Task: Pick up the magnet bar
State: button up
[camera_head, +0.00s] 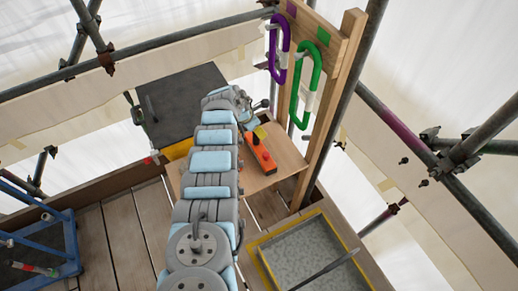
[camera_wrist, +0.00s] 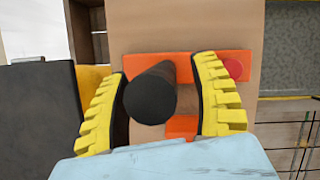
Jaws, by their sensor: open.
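An orange bar, which looks like the magnet bar (camera_head: 264,158), lies on a small wooden table. In the wrist view the orange bar (camera_wrist: 188,65) runs crosswise, with a red round spot near its right end. A black cylinder (camera_wrist: 150,97) points up toward the camera over the bar, like a handle seen end-on. A second orange patch shows below the bar; whether it joins is hidden. My gripper (camera_wrist: 163,66) is open, its yellow ridged fingers on either side of the cylinder. I cannot tell whether they touch it. In the head view my arm partly hides the gripper.
The wooden table (camera_head: 286,151) has bare room around the bar. A dark panel (camera_head: 180,100) lies at left. A wooden post (camera_head: 335,100) stands at right, with purple (camera_head: 278,50) and green (camera_head: 306,88) carabiners beside it. A yellow-edged grey tray (camera_head: 310,250) is at lower right.

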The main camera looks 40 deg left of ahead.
grip_shut()
dwell(0.3)
jog(key=s+r+p, duration=0.3)
jog(key=s+r, duration=1)
jog(key=s, duration=0.1)
dwell(1.0)
